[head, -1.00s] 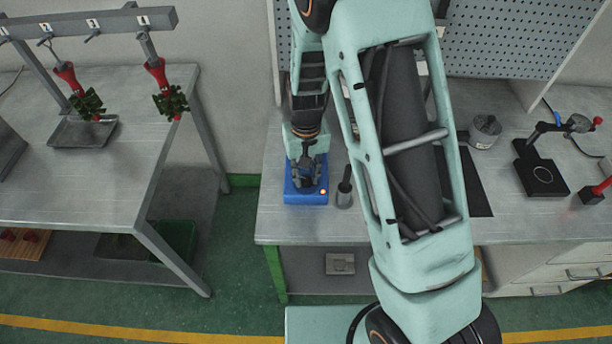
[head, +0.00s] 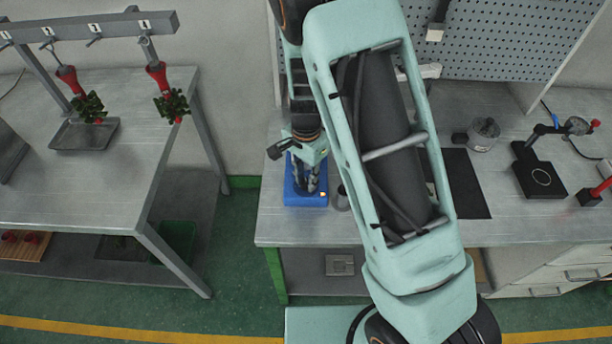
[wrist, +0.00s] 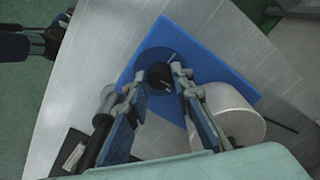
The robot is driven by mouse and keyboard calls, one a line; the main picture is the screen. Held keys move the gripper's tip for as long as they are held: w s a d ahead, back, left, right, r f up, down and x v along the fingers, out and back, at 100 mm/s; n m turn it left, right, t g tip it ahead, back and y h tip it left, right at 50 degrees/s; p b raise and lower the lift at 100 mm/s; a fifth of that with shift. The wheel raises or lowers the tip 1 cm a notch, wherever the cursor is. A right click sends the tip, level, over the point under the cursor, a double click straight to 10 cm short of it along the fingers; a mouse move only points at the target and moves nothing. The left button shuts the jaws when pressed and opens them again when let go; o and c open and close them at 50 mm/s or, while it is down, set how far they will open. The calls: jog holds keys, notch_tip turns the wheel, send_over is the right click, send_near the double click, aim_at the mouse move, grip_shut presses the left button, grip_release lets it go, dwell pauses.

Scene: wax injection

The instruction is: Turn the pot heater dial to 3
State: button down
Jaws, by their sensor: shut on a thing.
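The pot heater is a blue box (head: 296,199) near the left end of the right-hand bench, with a small orange light at its front right corner. In the wrist view its blue top (wrist: 200,38) carries a round black dial (wrist: 158,76) with a short white mark slanting toward the lower right. No numbers are readable. My gripper (wrist: 158,78) has one finger on each side of the dial and is shut on it. In the head view my gripper (head: 306,180) points down over the heater, and the dial is hidden there.
A small metal cup (head: 341,200) stands just right of the heater. In the wrist view a pale cylinder (wrist: 235,115) lies close beside the right finger. A black mat (head: 468,185) and a black stand (head: 539,172) are farther right. The bench's left edge is close.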

jog(key=m+p, duration=0.1)
jog(key=m, duration=0.3)
jog(key=shift+r+m+p, duration=0.15)
jog(key=shift+m+p, duration=0.15)
jog(key=shift+p, duration=0.05)
jog(key=m+p, duration=0.2)
jog(key=m, duration=0.3)
jog(key=shift+p, duration=0.3)
jog(key=m+p, duration=0.1)
jog(key=m, duration=0.4)
jog(key=shift+p, duration=0.3)
jog(key=m, duration=0.4)
jog(key=shift+m, duration=0.3)
jog(key=c, duration=1.7)
grip_release()
